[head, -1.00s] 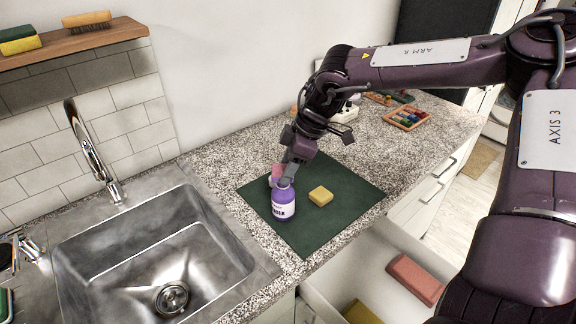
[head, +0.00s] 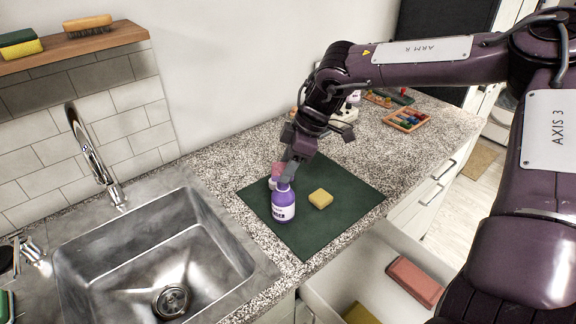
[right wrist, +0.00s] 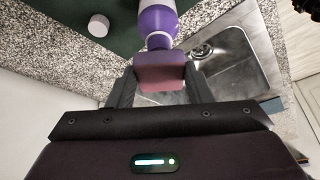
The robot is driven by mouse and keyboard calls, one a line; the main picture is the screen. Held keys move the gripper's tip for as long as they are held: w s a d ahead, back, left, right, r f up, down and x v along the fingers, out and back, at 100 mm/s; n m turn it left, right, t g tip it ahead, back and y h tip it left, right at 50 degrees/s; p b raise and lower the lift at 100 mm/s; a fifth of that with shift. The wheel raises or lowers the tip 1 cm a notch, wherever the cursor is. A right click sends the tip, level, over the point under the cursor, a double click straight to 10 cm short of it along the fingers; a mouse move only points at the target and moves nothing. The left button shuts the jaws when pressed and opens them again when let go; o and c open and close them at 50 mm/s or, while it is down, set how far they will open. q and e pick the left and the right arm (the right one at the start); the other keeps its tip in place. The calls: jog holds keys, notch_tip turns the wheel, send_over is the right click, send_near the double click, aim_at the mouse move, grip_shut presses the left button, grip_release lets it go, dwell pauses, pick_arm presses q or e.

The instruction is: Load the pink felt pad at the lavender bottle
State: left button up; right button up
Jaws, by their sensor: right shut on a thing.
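The lavender bottle (head: 284,208) stands upright on the dark green mat (head: 300,240), with a white label facing the head camera. My right gripper (head: 285,174) is at its top, on the far side, pointing down. It is shut on the pink felt pad (head: 277,169), which also shows between the fingers in the right wrist view (right wrist: 162,73). There the pad overlaps the neck end of the bottle (right wrist: 157,20); whether they touch is unclear. My left gripper is not in view.
A yellow sponge (head: 320,198) lies on the mat right of the bottle. The metal sink (head: 150,265) is at left. An open drawer at the front holds a pink block (head: 414,282) and a yellow one (head: 362,314). A wooden tray (head: 407,120) stands farther back.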

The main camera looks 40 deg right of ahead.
jog(key=shift+r+p, duration=1.3)
jog(key=shift+r, duration=1.5)
